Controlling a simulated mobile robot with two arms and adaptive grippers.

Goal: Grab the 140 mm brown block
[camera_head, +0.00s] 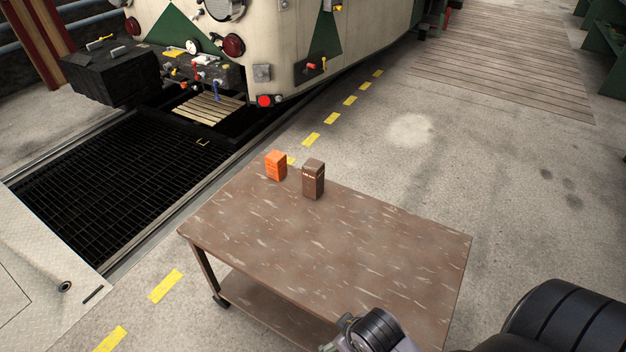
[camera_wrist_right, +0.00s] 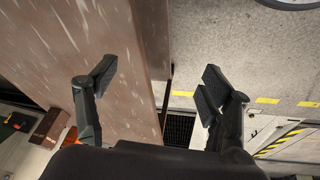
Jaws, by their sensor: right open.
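The brown block (camera_head: 313,180) stands upright near the far left edge of the brown table, with small pale markings I cannot read. It appears as a reddish-brown block (camera_wrist_right: 50,127) at the lower left of the right wrist view. In that view my right gripper (camera_wrist_right: 155,88) is open and empty, its fingers wide apart over the table's edge. The brown block is outside the fingers, beyond the left one. In the head view part of my right arm shows at the bottom, at the table's near edge; its fingers are hidden. My left gripper is not in view.
An orange block (camera_head: 276,166) stands just left of the brown block, with a small gap. The rest of the tabletop (camera_head: 340,245) is clear. Beyond are a cream and green tram (camera_head: 280,50) and a dark grated pit (camera_head: 100,165). Open floor lies right of the table.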

